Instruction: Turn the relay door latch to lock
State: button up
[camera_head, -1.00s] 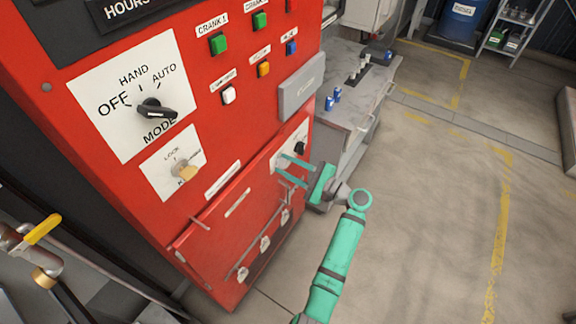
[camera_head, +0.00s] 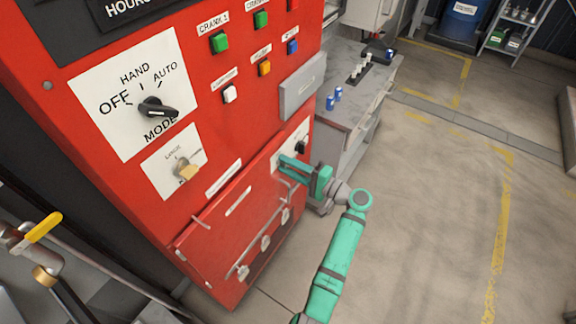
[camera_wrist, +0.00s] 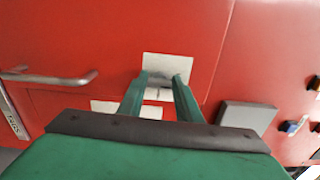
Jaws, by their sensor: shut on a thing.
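The relay door latch sits on a white plate (camera_head: 303,132) at the upper right of the red lower door (camera_head: 225,225). In the wrist view, the white plate (camera_wrist: 167,65) is straight ahead and a small grey latch part (camera_wrist: 160,80) shows between the fingers. My gripper (camera_head: 287,170) reaches the plate from the right and is shut on the latch. In the wrist view, my gripper (camera_wrist: 162,80) has a finger on each side of it. The fingers hide much of the latch in the head view, so its angle is unclear.
A grey box (camera_head: 302,88) juts out above the latch. A metal handle (camera_wrist: 50,77) shows at left in the wrist view. Open floor lies to the right.

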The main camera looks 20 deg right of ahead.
jog(key=shift+n, duration=0.4)
jog(key=o, duration=1)
jog(key=shift+o, duration=0.2)
jog(key=v, duration=1)
jog(key=shift+s+d, duration=0.3)
